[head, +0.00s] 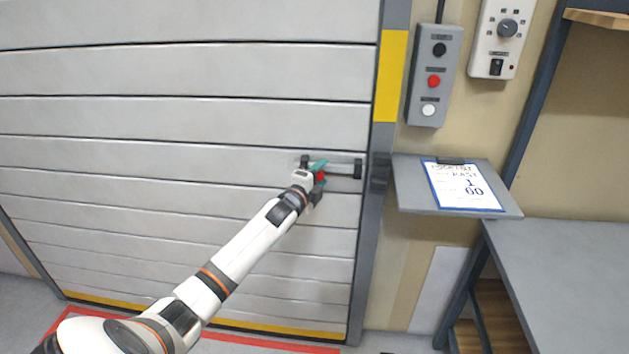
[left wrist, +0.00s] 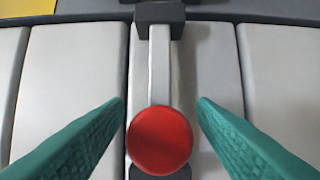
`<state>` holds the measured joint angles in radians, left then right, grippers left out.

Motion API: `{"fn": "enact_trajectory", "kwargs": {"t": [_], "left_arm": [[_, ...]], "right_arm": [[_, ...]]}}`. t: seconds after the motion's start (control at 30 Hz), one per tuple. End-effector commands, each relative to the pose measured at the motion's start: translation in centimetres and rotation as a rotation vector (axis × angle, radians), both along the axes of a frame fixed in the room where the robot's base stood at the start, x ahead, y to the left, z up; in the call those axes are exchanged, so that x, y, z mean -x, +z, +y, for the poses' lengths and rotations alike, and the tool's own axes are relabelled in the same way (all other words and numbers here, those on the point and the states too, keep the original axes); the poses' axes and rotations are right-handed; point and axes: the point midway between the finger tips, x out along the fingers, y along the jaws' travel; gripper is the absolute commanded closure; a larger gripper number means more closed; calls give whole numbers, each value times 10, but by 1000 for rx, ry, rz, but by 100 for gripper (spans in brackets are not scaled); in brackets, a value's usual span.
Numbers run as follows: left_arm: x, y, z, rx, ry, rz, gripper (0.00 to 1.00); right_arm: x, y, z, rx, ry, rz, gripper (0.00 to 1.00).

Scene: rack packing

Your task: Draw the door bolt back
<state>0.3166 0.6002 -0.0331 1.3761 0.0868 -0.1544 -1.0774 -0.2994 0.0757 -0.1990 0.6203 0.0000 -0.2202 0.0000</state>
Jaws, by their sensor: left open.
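The door bolt is a light metal bar (left wrist: 159,60) running through dark brackets on the grey slatted door (head: 190,70). Its red round knob (left wrist: 160,140) sits between my left gripper's two teal fingers in the left wrist view. In the head view the bolt bar (head: 341,168) lies level near the door's right edge, with a dark bracket (head: 358,168) at its right end. My left gripper (head: 319,176) is at the knob and partly hides it. Its fingers are open, one on each side of the knob, with a gap on both sides. My right gripper is not in view.
A grey door frame with a yellow panel (head: 391,76) stands right of the bolt. Further right are a button box (head: 435,75), a dial box (head: 500,40), a small shelf with a clipboard (head: 465,186) and a grey table (head: 570,265).

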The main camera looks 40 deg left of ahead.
Motion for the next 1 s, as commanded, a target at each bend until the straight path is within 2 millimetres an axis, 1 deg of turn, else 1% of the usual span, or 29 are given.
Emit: {"fn": "enact_trajectory", "kwargs": {"t": [0.17, 0.4, 0.6, 0.7, 0.8, 1.0], "left_arm": [[18, -2, -3, -1, -1, 1, 48], [65, -3, -11, -2, -2, 3, 48], [98, -3, -15, -1, 0, 3, 48], [108, -2, -17, -1, -1, 2, 48], [115, -2, -18, -1, 0, 2, 48], [117, 0, -18, 0, 0, 1, 48]], "right_arm": [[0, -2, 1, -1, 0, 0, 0], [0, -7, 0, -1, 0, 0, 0], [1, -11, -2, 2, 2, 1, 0], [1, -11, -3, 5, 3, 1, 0], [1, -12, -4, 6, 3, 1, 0], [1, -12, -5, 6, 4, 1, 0]]}}
